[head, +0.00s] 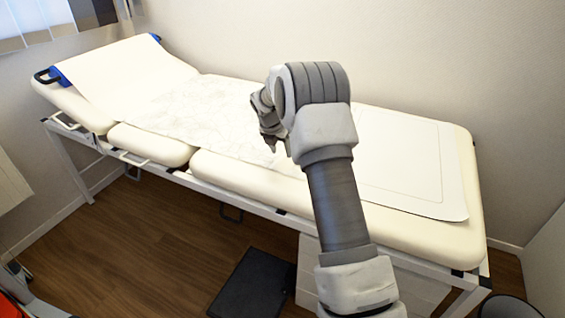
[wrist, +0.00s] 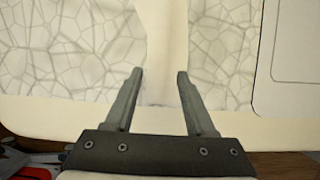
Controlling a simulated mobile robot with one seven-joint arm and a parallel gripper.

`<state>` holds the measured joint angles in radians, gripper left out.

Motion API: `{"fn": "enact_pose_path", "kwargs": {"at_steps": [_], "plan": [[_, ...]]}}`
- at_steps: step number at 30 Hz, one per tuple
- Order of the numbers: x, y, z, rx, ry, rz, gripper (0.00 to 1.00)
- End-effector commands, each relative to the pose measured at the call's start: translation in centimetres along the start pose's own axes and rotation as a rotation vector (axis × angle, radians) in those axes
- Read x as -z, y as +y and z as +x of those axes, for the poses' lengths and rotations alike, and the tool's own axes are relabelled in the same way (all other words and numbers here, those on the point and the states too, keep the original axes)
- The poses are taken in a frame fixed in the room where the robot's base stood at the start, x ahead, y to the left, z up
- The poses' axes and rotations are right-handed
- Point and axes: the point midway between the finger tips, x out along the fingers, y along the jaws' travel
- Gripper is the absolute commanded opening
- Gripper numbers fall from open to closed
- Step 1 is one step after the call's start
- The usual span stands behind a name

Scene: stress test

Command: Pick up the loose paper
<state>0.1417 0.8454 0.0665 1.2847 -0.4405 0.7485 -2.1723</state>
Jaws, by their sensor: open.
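A loose sheet of paper (head: 215,112) with a crinkled, web-like line pattern lies on the middle of the padded bed. In the wrist view the patterned paper (wrist: 75,50) spreads to both sides, with a plain pale strip (wrist: 167,45) running between the two patterned areas. My gripper (head: 268,118) is above the bed near the right part of the patterned paper. In the wrist view my gripper (wrist: 160,75) is open, with its two fingers apart and nothing held between them. I cannot tell whether the fingertips touch the paper.
The cream examination bed (head: 150,144) has a raised headrest at the left. A plain outlined sheet (head: 440,165) covers its right end. A black step (head: 252,285) and a white box (head: 308,270) stand on the wooden floor in front. A wall runs behind the bed.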

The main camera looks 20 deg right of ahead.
Motion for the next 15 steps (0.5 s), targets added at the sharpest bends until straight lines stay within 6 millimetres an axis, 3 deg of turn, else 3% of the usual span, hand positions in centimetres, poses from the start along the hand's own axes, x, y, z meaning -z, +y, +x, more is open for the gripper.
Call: {"fn": "enact_pose_path", "kwargs": {"at_steps": [1, 5, 15], "plan": [[0.3, 0.1, 1.4, 0.001, 0.002, -0.001, 0.55], [0.2, 0.1, 2.8, 0.001, 0.002, 0.001, 0.55], [0.0, 0.1, 2.8, 0.000, 0.001, 0.000, 0.55]]}}
